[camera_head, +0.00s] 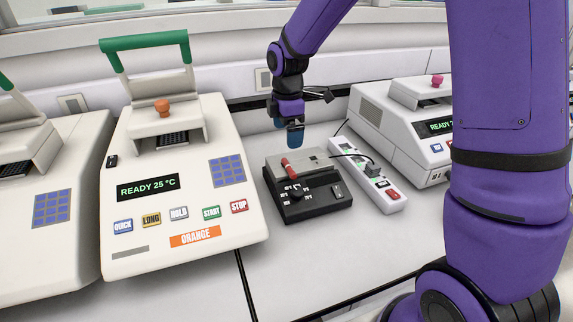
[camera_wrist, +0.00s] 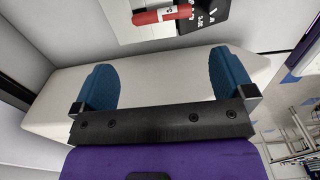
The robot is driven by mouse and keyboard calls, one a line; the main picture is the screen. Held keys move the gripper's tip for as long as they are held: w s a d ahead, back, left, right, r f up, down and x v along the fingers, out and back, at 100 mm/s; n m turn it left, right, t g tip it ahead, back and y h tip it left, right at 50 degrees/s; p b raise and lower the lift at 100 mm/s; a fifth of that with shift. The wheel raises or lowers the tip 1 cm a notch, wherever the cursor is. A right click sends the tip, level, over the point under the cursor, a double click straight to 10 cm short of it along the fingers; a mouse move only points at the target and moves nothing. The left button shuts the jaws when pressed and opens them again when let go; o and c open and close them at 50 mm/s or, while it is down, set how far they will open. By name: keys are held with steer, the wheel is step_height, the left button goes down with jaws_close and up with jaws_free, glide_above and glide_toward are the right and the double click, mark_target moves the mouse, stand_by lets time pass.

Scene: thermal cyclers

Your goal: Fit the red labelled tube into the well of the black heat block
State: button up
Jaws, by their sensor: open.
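The black heat block (camera_head: 318,208) sits on the bench right of the ORANGE cycler, with a grey metal top, a dial and a switch. The red tube (camera_head: 290,168) is at the left part of its top and looks tilted or lying; I cannot tell if any of it is in a well. In the wrist view the red tube (camera_wrist: 162,15) shows a pale label at the top edge, beside the black panel (camera_wrist: 207,14). My gripper (camera_head: 293,132) is above and behind the block, apart from the tube. Its blue fingers (camera_wrist: 163,75) are wide open and empty.
The ORANGE cycler (camera_head: 190,205), with a raised green handle, stands left of the block. A power strip (camera_head: 378,190) with a plugged cable lies close on the block's right. Another cycler (camera_head: 405,135) stands beyond it. The bench in front of the block is clear.

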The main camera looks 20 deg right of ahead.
mark_target(289, 165)
step_height(289, 165, down, 11)
steer(key=shift+s+d+r, duration=0.1)
steer(key=shift+d+r, duration=0.05)
steer(key=shift+r, duration=0.05)
steer(key=c, duration=0.6)
steer(key=shift+c, duration=0.2)
steer(key=shift+r, duration=0.1)
steer(key=shift+r, duration=0.8)
steer(key=shift+s+r, duration=0.2)
steer(key=shift+r, duration=0.8)
steer(key=s+r, duration=0.1)
steer(key=s, duration=1.4)
steer(key=shift+s, duration=0.3)
